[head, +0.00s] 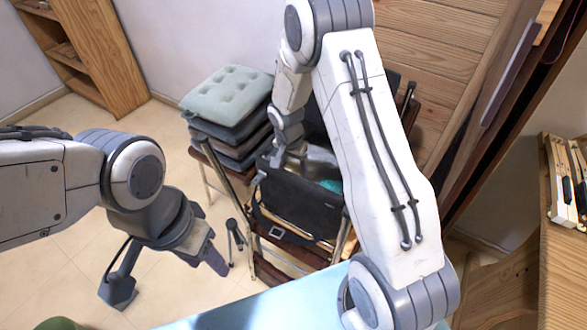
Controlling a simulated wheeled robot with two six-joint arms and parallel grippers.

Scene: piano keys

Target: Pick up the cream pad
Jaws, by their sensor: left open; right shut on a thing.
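A pale, tufted square pad (228,93) lies on top of a stack of darker cushions on a chair; it looks grey-green rather than cream, and no clearly cream pad shows. My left gripper (212,262) is open, low at the front left, well apart from the stack.
Darker cushions (232,140) sit under the pale pad. A black bag (300,207) and a small teal item (331,186) lie right of the stack. A pale blue surface (270,308) is in front. A wooden shelf (98,55) stands back left. Tiled floor is open at left.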

